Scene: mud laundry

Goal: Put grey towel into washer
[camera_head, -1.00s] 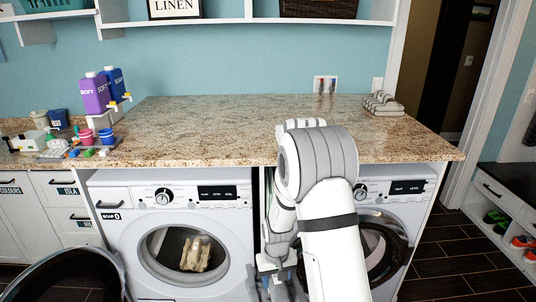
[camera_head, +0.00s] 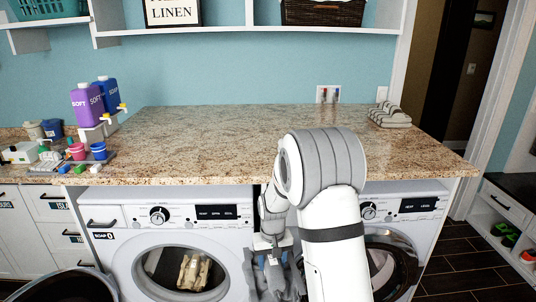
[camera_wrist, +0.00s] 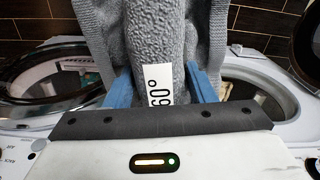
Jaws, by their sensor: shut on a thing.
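A grey towel (camera_wrist: 150,45) with a white tag reading 60° hangs between the blue fingers of my gripper (camera_wrist: 155,85) in the wrist view. In the head view my gripper (camera_head: 272,256) is low in front of the machines, with the towel (camera_head: 272,281) bunched below it. My arm hides much of the right machine.
A granite counter (camera_head: 220,140) runs above the machines, mostly bare. Striped folded towels (camera_head: 390,117) lie at its right end. Soap dispensers (camera_head: 88,105) and small cups stand at its left.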

